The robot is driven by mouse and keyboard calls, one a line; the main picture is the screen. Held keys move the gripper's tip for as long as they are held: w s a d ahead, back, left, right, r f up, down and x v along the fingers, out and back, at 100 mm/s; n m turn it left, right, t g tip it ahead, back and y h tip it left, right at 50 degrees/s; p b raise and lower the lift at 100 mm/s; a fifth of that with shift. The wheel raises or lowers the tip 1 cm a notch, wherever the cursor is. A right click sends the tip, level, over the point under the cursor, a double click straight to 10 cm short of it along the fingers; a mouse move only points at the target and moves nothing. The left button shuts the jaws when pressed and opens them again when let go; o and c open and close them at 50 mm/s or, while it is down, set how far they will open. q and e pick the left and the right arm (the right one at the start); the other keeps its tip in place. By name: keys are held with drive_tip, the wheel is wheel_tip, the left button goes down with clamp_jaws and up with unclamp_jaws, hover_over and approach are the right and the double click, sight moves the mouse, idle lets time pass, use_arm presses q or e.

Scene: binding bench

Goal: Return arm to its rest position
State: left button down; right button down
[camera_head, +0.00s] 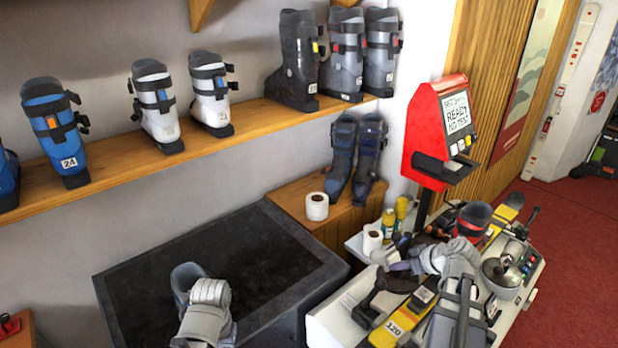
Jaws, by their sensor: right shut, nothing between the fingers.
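My right arm (455,290) shows as grey links over the white bench at the lower right. My right gripper (398,266) points left above the bench, close to the white paper roll. It is shut, with nothing held. Part of my left arm (208,300) shows at the bottom, in front of the dark mat. I do not see my left gripper's fingers.
The white bench (335,318) carries a yellow ski (388,335) with a 120 label, a paper roll (372,240) and yellow-capped bottles (389,220). A red terminal (437,125) stands behind it. The dark mat (215,260) is clear. Boots line the wooden shelf (110,165).

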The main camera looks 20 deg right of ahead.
drive_tip(key=a+f+n+g+b, duration=0.1)
drive_tip(key=a+f+g+b, duration=0.3)
drive_tip(key=a, duration=0.6)
drive_tip(key=a+f+g+b, duration=0.1)
drive_tip(key=a+f+b, duration=0.1)
drive_tip(key=a+f, duration=0.65)
drive_tip(key=s+a+f+g+h+b, duration=0.1)
drive_tip(key=s+a+f+h+b, duration=0.1)
drive_tip(key=a, duration=0.7)
drive_tip(key=s+a+f+g+h+b, duration=0.2)
drive_tip(key=s+a+b, duration=0.3)
drive_tip(key=a, duration=0.5)
drive_tip(key=shift+s+a+f, duration=0.3)
drive_tip(key=shift+s+f, duration=0.15)
drive_tip(key=shift+f, duration=0.45)
